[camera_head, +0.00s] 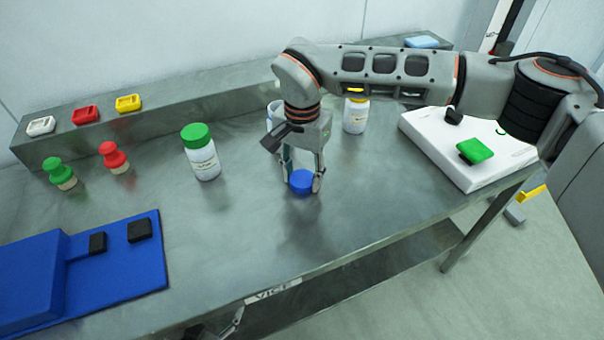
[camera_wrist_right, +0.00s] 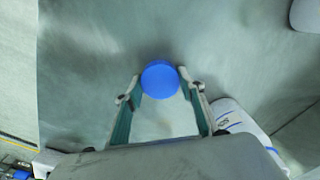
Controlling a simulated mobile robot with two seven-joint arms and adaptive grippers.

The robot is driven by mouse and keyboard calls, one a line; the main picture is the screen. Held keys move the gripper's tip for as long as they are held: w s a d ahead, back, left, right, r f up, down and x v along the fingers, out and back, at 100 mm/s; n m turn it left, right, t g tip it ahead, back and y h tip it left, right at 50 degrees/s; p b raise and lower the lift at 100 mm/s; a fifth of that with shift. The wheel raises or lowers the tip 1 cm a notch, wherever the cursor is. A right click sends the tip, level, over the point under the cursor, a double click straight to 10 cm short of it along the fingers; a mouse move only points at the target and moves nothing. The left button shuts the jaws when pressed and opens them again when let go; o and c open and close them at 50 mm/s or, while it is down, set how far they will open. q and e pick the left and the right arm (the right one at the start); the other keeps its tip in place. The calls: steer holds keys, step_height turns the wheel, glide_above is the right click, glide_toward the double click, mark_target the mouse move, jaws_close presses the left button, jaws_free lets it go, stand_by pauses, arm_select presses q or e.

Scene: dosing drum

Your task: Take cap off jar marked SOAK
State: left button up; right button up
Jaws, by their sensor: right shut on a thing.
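My right gripper (camera_head: 302,187) is shut on a blue cap (camera_head: 301,181), which sits between its fingertips over bare table. The blue cap also shows between the fingertips in the right wrist view (camera_wrist_right: 160,79). No jar shows beneath the cap. A white jar (camera_head: 272,113) stands behind the right gripper and is mostly hidden. My left gripper (camera_head: 229,324) shows only in part at the bottom edge, below the table front.
A green-capped jar (camera_head: 201,152) stands left of the gripper, a yellow-capped jar (camera_head: 355,115) behind it. Green (camera_head: 59,173) and red (camera_head: 113,157) knobbed pieces stand at left. A blue fixture (camera_head: 140,275) is front left, a white device (camera_head: 470,160) right. The table's front middle is clear.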

mark_target(302, 179)
steer(key=o, duration=1.2)
steer(key=shift+f, duration=0.1)
steer(key=shift+o, duration=0.2)
steer(key=shift+r, duration=0.3)
step_height(302, 179, up, 12)
steer(key=shift+f, duration=0.15)
steer(key=shift+s, duration=0.1)
